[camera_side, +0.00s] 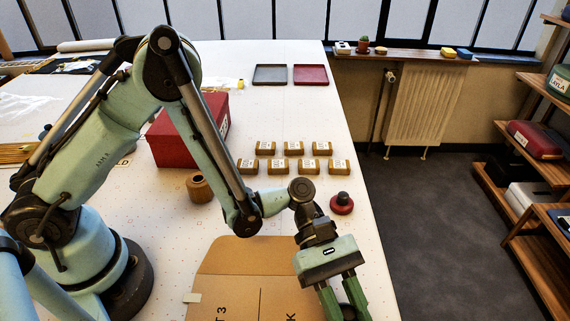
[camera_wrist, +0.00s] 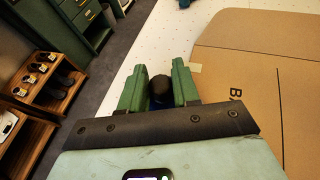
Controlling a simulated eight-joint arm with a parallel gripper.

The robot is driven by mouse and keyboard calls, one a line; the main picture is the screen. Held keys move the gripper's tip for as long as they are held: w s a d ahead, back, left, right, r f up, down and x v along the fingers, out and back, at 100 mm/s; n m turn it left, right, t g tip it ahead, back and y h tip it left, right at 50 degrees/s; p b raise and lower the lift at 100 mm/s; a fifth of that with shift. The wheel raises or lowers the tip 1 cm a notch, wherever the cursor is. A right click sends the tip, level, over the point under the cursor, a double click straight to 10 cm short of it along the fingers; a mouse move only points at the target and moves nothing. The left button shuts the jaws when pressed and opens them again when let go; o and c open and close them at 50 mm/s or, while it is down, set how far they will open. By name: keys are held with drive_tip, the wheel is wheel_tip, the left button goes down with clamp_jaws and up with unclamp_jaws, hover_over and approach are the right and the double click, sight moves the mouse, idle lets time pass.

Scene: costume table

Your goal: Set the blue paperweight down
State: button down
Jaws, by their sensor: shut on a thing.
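My gripper (camera_side: 341,296) is at the bottom edge of the side view, with its green fingers running out of the frame. In the wrist view, my gripper (camera_wrist: 160,72) is shut on the blue paperweight, whose black knob (camera_wrist: 160,88) shows between the fingers. Only a sliver of its blue base shows below the knob; the rest is hidden. The fingers are beside the brown card sheet (camera_side: 245,262). Whether the paperweight touches the table (camera_side: 372,262) cannot be told.
A red paperweight (camera_side: 341,204) with a black knob stands beyond my gripper. Grey (camera_side: 270,74) and red (camera_side: 311,74) trays lie at the far end.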

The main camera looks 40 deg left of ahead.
drive_tip(key=c, duration=0.8)
unclamp_jaws()
